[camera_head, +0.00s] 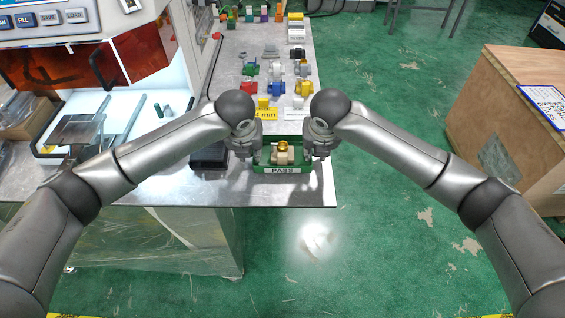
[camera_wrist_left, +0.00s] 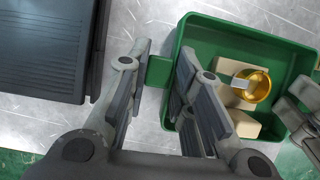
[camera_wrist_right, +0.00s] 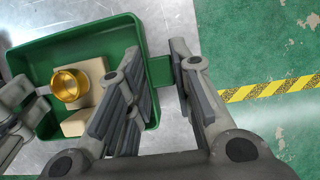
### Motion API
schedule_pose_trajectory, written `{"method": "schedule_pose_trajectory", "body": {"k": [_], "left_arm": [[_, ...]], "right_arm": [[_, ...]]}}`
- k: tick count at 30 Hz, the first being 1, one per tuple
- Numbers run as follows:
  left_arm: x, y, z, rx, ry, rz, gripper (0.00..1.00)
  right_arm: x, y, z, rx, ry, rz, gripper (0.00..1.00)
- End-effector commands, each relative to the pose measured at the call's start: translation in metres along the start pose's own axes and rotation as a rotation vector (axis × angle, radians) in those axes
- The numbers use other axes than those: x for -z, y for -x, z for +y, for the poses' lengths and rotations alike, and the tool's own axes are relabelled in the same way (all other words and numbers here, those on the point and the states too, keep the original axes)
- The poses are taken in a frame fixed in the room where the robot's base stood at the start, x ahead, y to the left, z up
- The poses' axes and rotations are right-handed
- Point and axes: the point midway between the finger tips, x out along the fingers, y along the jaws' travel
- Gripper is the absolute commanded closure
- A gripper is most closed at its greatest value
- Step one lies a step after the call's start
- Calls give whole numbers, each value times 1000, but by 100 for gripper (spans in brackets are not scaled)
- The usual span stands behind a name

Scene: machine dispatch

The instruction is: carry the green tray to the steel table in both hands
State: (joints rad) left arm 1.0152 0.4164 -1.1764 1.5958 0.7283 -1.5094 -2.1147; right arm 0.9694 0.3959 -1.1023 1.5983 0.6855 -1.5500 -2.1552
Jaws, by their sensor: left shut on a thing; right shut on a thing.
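The green tray (camera_head: 283,169) with a PASS label on its front wall is at the near right end of the steel table (camera_head: 215,188). I cannot tell whether it rests on the top or hangs just above it. Beige blocks (camera_wrist_left: 240,122) and a gold ring-like part (camera_wrist_right: 68,86) are inside it. My left gripper (camera_head: 248,156) is shut on the tray's left handle tab (camera_wrist_left: 159,71). My right gripper (camera_head: 318,156) is shut on its right handle tab (camera_wrist_right: 160,71). The tray looks level.
A black ribbed pad (camera_wrist_left: 42,45) lies left of the tray. Several coloured parts and a yellow label (camera_head: 266,113) are farther back on the table. A machine with a lit bay stands left. A wooden crate (camera_head: 500,130) stands right, with clear green floor between.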

Motion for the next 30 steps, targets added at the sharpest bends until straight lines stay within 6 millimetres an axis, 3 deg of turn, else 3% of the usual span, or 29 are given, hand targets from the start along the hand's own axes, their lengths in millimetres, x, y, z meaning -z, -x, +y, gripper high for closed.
{"method": "schedule_pose_trajectory", "body": {"k": [5, 6, 10, 22, 30], "left_arm": [[5, -13, 4, -10, 3, 1, 100], [3, -10, 4, -10, 3, 2, 73], [4, -10, 3, -7, 2, 2, 57], [3, -2, 0, -1, 1, -1, 57], [2, 48, 1, -1, 0, -4, 57]], "right_arm": [[4, -13, -4, 9, -4, -1, 100], [2, -9, -4, 9, -4, -1, 73], [3, -9, -3, 7, -3, 0, 57], [3, -8, -1, 2, -1, 0, 57], [3, -8, 0, 1, 0, 0, 57]]}}
